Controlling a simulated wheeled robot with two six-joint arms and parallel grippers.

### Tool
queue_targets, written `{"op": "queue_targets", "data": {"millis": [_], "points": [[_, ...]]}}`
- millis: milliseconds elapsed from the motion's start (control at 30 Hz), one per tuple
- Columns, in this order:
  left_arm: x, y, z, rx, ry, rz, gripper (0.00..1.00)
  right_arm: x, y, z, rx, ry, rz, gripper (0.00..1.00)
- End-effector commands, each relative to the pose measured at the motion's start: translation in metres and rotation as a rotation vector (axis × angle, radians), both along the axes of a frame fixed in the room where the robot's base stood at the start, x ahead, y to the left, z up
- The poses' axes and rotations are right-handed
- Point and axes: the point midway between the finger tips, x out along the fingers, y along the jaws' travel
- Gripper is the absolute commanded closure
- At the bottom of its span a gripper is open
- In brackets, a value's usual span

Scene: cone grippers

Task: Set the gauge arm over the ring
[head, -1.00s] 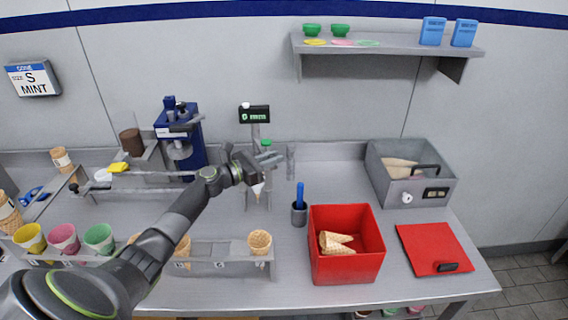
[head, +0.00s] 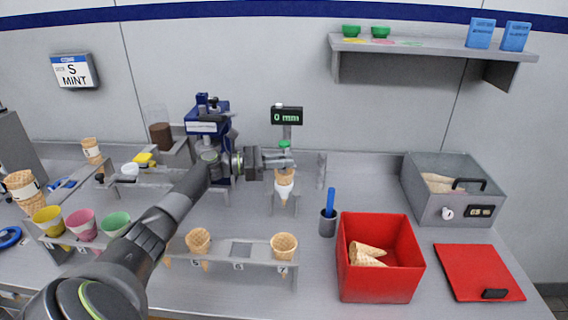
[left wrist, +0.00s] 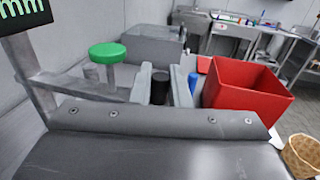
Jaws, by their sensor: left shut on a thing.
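The gauge has a display (head: 287,116) reading 0 mm on a grey post, with a green knob (head: 285,144) below it. The left wrist view also shows the green knob (left wrist: 107,53) and a grey bar running from the post towards my fingers. A cone with a white sleeve (head: 284,188) stands upright at the gauge's stand, under my fingertips; the ring itself is hard to make out. My left gripper (head: 284,161) is shut on a dark peg (left wrist: 160,88), which looks like the handle of the gauge arm. My right gripper is out of view.
A rack (head: 240,266) with cones stands in front. A grey lidded box (head: 430,205) and a red board (head: 478,272) lie beyond. A blue machine (head: 207,117) stands behind my arm.

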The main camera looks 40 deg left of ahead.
Motion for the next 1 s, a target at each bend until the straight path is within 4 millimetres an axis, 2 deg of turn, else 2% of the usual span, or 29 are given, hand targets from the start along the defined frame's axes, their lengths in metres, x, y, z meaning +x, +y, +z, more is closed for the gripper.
{"op": "queue_targets", "data": {"millis": [200, 233, 367, 400, 767, 1000], "points": [[0.000, 0.001, 0.000, 0.002, 0.001, 0.002, 1.00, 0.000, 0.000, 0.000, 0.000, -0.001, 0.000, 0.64], [0.000, 0.001, 0.000, 0.002, 0.001, 0.002, 0.83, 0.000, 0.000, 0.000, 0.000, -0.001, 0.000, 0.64], [0.000, 0.000, 0.000, 0.001, 0.000, 0.002, 0.66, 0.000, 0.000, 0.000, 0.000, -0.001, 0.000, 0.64], [0.000, 0.000, 0.000, 0.001, 0.000, 0.002, 0.65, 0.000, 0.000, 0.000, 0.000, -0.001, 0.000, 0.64], [-0.005, 0.006, -0.002, 0.004, 0.001, 0.002, 0.65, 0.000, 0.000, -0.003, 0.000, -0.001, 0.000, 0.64], [-0.037, 0.040, -0.004, 0.007, 0.003, 0.004, 0.65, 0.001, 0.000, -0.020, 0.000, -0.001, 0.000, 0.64]]}}
